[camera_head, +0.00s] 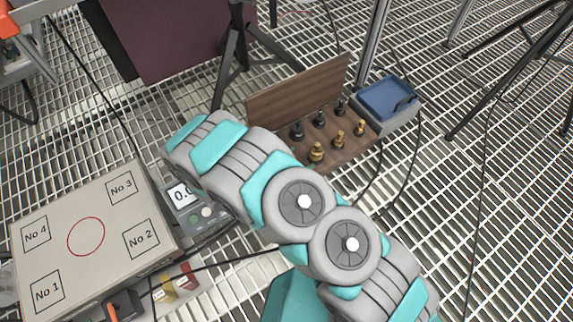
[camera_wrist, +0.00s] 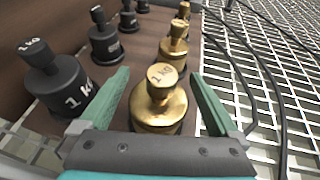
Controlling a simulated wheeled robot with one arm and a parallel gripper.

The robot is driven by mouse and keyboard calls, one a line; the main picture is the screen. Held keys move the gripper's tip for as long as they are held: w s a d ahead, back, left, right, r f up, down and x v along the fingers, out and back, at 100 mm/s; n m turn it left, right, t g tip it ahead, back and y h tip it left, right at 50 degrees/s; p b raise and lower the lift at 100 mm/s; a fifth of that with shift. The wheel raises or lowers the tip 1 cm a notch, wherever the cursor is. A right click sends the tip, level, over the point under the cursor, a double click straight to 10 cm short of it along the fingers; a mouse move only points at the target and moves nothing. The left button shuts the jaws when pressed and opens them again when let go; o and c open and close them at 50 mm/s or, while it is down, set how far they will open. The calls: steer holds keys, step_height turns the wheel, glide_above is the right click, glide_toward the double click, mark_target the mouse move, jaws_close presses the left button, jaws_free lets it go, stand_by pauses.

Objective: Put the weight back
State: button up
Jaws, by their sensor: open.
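In the wrist view, my gripper (camera_wrist: 160,88) is open, with a green finger on each side of a brass 1 kg weight (camera_wrist: 158,108). The weight stands upright between the fingers, and I see no clear grip on it. In the head view, three brass weights (camera_head: 317,153) stand in the front row of an open wooden case (camera_head: 345,157), with three black weights (camera_head: 297,131) behind them. A black 1 kg weight (camera_wrist: 60,83) is left of my gripper in the wrist view. My gripper is hidden behind my arm in the head view.
A grey platform (camera_head: 75,262) with squares No 1 to No 4 and a red circle is empty at the left. A scale display (camera_head: 183,194) beside it is partly covered. A blue tray (camera_head: 385,97) stands right of the case. Cables (camera_wrist: 270,85) run across the grating.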

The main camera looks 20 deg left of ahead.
steer(key=p+v, duration=0.1)
steer(key=v, duration=1)
steer(key=shift+s+a+r, duration=0.1)
steer(key=shift+s+a, duration=0.15)
steer(key=shift+a, duration=0.05)
steer(key=w+d+r+m+g+h, duration=0.1)
steer(key=d+r+m+g+h, duration=0.1)
steer(key=d+r+m+g, duration=0.55)
steer(key=w+d+r+m+g+h, duration=0.25)
steer(key=d+r+m, duration=0.55)
steer(key=d+r, duration=0.65)
steer(key=s+d+r+m+g+y, duration=0.45)
steer(key=s+d+m, duration=0.25)
steer(key=s+d, duration=0.25)
steer(key=s+r+m+y, duration=0.5)
steer(key=s+m+y, duration=0.1)
steer(key=s, duration=0.6)
steer(key=shift+r+m+t, duration=0.3)
steer(key=shift+m+t, duration=0.15)
steer(key=shift+m, duration=0.4)
